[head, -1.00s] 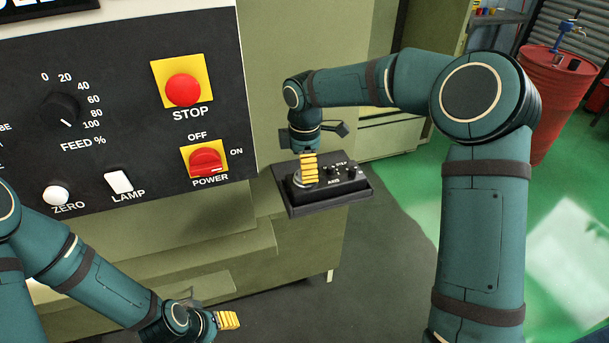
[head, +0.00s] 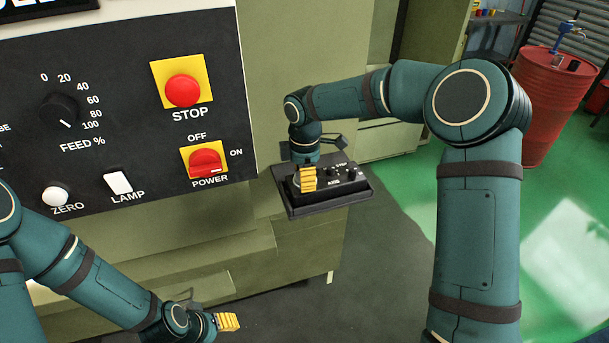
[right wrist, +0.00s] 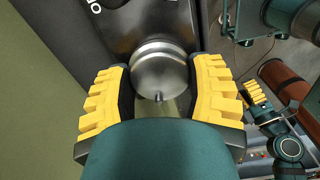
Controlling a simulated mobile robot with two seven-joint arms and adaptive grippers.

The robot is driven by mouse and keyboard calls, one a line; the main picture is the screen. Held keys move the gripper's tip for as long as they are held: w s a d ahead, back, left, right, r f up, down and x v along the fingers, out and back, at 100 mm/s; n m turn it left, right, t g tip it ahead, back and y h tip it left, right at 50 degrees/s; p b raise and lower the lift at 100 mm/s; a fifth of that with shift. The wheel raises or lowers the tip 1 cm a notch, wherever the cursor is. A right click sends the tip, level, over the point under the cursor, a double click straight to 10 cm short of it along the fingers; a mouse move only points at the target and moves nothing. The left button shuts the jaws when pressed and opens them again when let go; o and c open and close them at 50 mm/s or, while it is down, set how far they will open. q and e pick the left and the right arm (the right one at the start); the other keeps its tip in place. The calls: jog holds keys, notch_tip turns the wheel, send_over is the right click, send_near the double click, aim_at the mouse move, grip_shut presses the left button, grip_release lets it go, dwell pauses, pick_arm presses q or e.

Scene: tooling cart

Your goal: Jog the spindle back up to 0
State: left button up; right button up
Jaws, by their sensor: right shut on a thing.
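The jog pendant (head: 350,192) is a dark box with small knobs, a large dial and the labels "AXIS" and "STEP". It juts out at the lower right of the machine. Its round silver jog wheel (right wrist: 159,70) sits between the yellow fingers of my right gripper (head: 308,180) in the right wrist view. A small peg shows on the wheel's near side. The right gripper is shut on the wheel, hiding most of it in the head view. My left gripper (head: 228,321) hangs low by the machine, away from the pendant; its finger gap is unclear. No spindle or position readout is visible.
The machine panel has a red STOP button (head: 183,90), a red POWER switch (head: 206,162), a white LAMP switch (head: 118,182), a ZERO button (head: 56,195) and a FEED knob (head: 60,108). A red drum (head: 555,105) stands at the back right. Green floor beyond the pendant is clear.

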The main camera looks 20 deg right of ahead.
jog(key=m, duration=0.3)
jog(key=shift+m, duration=0.4)
jog(key=m, duration=0.3)
jog(key=shift+m+b, duration=0.3)
jog(key=shift+b, duration=0.05)
jog(key=m, duration=0.3)
jog(key=shift+r, duration=0.1)
jog(key=shift+m, duration=1.8)
jog(key=o, duration=1.2)
